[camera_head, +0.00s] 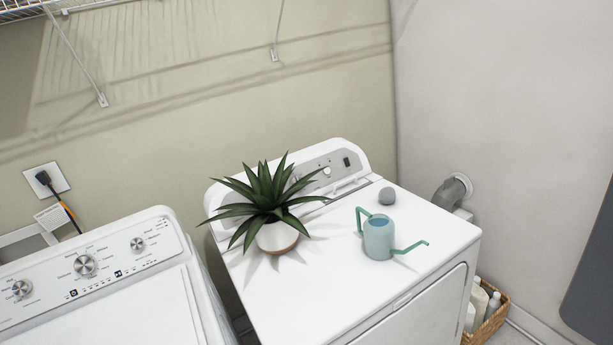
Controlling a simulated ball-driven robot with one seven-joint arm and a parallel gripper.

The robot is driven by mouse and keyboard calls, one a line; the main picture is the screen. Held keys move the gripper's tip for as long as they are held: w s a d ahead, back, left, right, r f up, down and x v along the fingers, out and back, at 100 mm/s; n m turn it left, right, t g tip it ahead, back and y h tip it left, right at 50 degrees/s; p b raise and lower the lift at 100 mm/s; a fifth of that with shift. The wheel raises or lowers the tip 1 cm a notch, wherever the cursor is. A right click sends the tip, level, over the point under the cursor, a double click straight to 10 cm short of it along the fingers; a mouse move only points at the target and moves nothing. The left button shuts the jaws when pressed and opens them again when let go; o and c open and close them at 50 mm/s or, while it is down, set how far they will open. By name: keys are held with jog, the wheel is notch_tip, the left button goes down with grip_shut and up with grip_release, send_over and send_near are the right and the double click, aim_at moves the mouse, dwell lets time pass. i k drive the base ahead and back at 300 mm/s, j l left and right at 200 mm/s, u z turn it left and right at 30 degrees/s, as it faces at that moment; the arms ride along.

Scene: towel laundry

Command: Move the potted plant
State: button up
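The potted plant (277,235) has long, pointed dark green leaves and a white pot with a brown base. It stands upright on the left part of the top of a white dryer (335,287), in front of the raised control panel. Its leaves spread over the panel's left part and past the dryer's left edge. My gripper is not in view, and nothing in the picture touches the plant.
A white washer (110,285) is at the left. A wicker basket (487,325) with bottles sits right of the dryer. A wire shelf (25,9) hangs above.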

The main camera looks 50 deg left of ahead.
aim_at(273, 224)
jog(key=i+l+u, duration=0.15)
jog(key=i, duration=0.85)
jog(key=i+u, duration=0.25)
jog(key=u, duration=0.15)
jog(key=i+u, duration=0.25)
jog(key=u, duration=0.2)
jog(key=i+l+u, duration=0.1)
jog(key=i+u, duration=0.15)
jog(key=u, duration=0.15)
jog(key=i+u, duration=0.2)
jog(key=u, duration=0.15)
jog(key=i+l+u, duration=0.15)
jog(key=u, duration=0.2)
jog(key=i, duration=0.05)
